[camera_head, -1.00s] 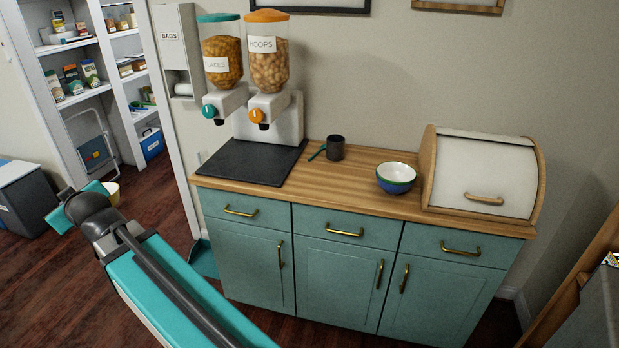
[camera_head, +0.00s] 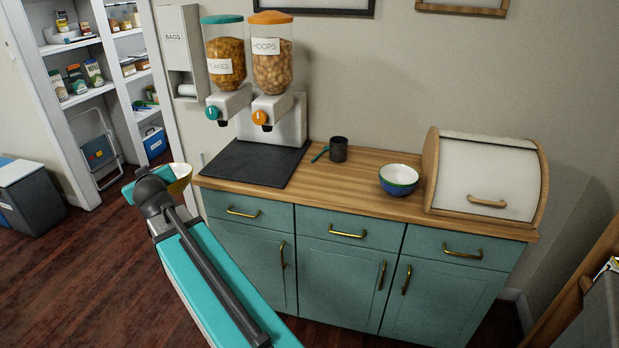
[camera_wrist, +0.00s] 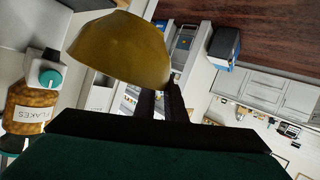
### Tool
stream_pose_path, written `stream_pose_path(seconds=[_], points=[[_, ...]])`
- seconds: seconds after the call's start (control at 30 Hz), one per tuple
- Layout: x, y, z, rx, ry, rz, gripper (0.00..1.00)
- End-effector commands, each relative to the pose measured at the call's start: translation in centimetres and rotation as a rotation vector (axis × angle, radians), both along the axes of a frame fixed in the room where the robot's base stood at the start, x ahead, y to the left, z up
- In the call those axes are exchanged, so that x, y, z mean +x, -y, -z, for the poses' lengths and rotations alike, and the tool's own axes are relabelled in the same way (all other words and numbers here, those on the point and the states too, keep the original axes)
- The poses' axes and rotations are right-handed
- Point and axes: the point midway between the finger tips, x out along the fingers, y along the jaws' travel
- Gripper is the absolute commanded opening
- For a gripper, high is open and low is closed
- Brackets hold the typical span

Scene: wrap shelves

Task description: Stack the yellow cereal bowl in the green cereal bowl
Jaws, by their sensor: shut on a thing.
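The yellow cereal bowl (camera_head: 180,177) is off the counter, left of its left end in the head view. In the wrist view the yellow bowl (camera_wrist: 120,48) fills the upper left, and my gripper (camera_wrist: 168,98) is shut on its edge. In the head view my wrist hides part of the bowl and the fingers. On the wooden counter, a white-lined bowl (camera_head: 399,178) shows a green band at the rim and blue below. I cannot tell for certain whether this is a green bowl nested in a blue one.
Bare wood lies between mug and bowl. Pantry shelves (camera_head: 88,96) stand at left.

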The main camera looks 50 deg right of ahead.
Motion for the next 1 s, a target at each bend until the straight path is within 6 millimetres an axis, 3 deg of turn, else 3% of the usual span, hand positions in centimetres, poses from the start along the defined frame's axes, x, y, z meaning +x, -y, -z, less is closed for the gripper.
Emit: stream_pose_path(seconds=[0.03, 0.1, 0.47, 0.77, 1.0], points=[[-0.4, 2.4, 0.0, -0.005, 0.002, 0.045, 0.00], [-1.1, 5.3, 0.2, -0.008, 0.005, 0.103, 0.00], [-6.3, 19.8, 0.6, -0.031, 0.018, 0.410, 0.00], [-12.9, 30.8, 0.4, -0.051, 0.024, 0.669, 0.00], [-19.2, 38.8, -0.2, -0.072, 0.025, 0.874, 0.00]])
